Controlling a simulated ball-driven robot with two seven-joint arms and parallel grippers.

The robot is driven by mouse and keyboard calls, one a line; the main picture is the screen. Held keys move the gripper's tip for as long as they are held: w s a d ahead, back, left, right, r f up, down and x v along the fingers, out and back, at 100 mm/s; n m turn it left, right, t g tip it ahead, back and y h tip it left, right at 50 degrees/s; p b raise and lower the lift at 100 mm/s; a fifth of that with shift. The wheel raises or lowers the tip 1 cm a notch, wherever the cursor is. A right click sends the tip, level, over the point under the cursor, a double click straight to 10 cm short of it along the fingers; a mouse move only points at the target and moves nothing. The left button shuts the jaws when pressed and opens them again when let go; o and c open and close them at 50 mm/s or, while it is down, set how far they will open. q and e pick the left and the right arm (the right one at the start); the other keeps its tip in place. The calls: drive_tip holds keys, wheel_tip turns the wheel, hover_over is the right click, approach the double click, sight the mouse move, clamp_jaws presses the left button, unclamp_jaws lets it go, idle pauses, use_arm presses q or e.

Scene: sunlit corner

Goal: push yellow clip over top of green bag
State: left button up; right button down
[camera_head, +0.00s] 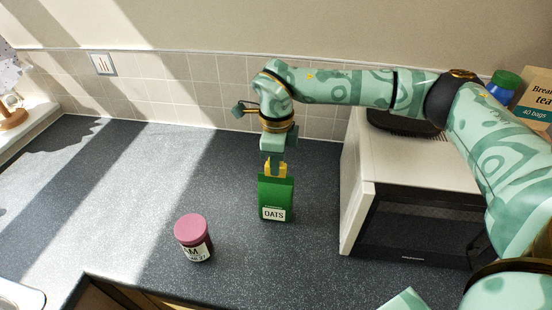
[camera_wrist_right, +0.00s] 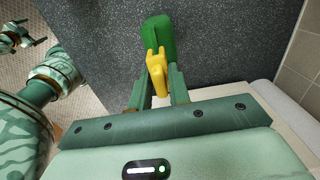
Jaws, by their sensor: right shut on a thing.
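The green bag (camera_head: 275,199), labelled OATS, stands upright on the dark counter; its top also shows in the right wrist view (camera_wrist_right: 161,32). My right gripper (camera_head: 275,163) points down above it, shut on the yellow clip (camera_head: 276,170). In the right wrist view the clip (camera_wrist_right: 156,72) sits between the two fingers (camera_wrist_right: 157,78), lined up over the bag. The clip's lower end meets the bag's top edge in the head view; I cannot tell how far it reaches over it.
A jar with a pink lid (camera_head: 193,240) stands in front and left of the bag. A white microwave (camera_head: 400,165) stands to the right, with a tea box (camera_head: 536,98) behind. The tiled wall (camera_head: 200,95) is at the back. The counter's left side is clear.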

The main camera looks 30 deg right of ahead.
drive_tip(key=shift+f, duration=1.2)
idle(0.9)
drive_tip(key=c, duration=0.7)
unclamp_jaws()
drive_tip(key=shift+c, duration=0.2)
wheel_tip(320, 180, up, 7)
drive_tip(key=p, duration=0.6)
drive_tip(key=shift+r, duration=0.1)
